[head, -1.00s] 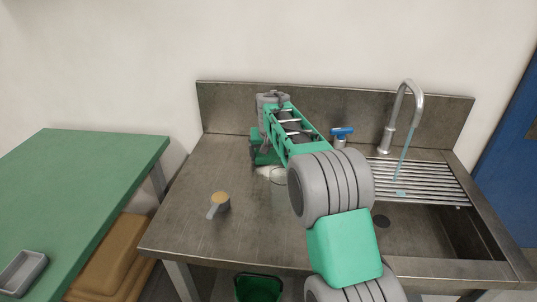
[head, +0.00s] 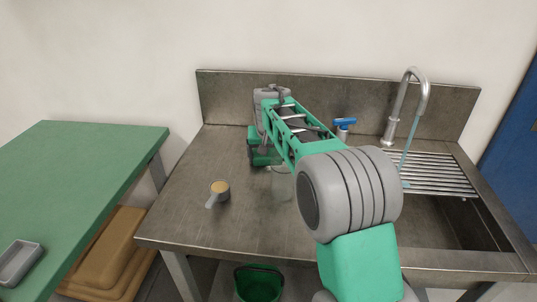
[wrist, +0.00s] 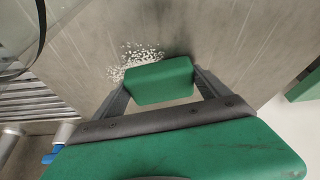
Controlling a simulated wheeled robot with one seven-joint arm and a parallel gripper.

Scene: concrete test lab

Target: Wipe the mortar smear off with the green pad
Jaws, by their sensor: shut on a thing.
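My gripper (wrist: 160,84) is shut on the green pad (wrist: 158,80), which sits between the two fingers just over or on the steel counter. I cannot tell if it touches. The mortar smear (wrist: 134,56) is a patch of broken white specks on the counter, along the upper left edge of the pad in the wrist view. Part of it may lie under the pad. In the head view my gripper (head: 263,152) is at the back of the counter (head: 190,226), and the smear is not clearly visible there.
A clear glass (head: 283,184) stands close beside my gripper; it also shows in the wrist view (wrist: 18,35). A blue-handled item (head: 343,124), tap (head: 390,130) and sink are right. Front left counter is clear.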

